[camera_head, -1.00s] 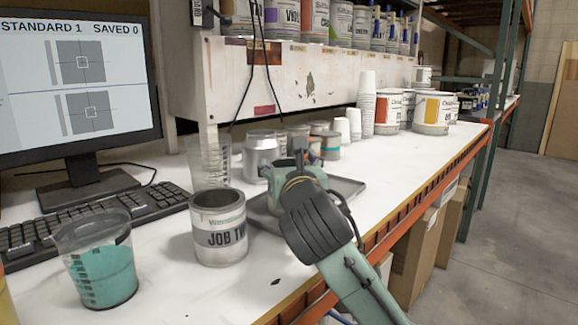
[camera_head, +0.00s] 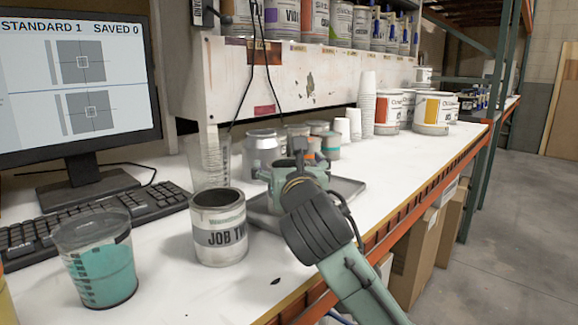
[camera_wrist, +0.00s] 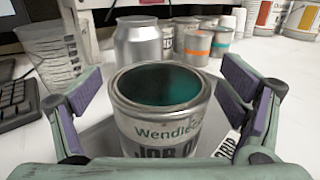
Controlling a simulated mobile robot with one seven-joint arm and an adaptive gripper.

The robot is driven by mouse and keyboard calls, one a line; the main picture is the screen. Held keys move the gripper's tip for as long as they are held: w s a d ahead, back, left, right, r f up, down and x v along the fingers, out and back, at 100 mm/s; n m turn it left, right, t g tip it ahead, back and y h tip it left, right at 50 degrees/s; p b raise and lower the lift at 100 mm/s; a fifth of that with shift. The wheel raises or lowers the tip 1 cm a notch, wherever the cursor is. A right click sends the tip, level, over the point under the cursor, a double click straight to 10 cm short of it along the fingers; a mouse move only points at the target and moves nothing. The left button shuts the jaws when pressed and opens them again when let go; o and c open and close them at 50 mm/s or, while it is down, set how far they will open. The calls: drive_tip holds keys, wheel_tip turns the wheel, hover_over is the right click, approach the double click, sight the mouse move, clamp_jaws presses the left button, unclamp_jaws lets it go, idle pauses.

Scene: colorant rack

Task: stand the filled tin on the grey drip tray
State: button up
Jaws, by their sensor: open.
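The filled tin (camera_wrist: 160,125), labelled "Wendle… JOB O…", holds dark teal paint and stands upright between my jaws in the wrist view. My gripper (camera_wrist: 165,100) is open, with a gap between its purple pads and the tin on both sides. The grey drip tray (camera_head: 346,188) lies flat on the bench under my gripper in the head view. In the wrist view the tin appears to stand on it, with a "DRIP" label just right of the tin; its base is hidden. In the head view my gripper (camera_head: 297,165) hides most of the tin.
A second tin (camera_head: 220,238), labelled "JOB TW…", stands left of the tray, near a cup of teal liquid (camera_head: 100,265). A silver can (camera_head: 262,155), a clear cup (camera_head: 208,160) and small tins (camera_head: 328,146) stand behind. The bench right of the tray is clear.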

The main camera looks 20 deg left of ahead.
drive_tip(key=b+v, duration=0.1)
drive_tip(key=v, duration=1.1)
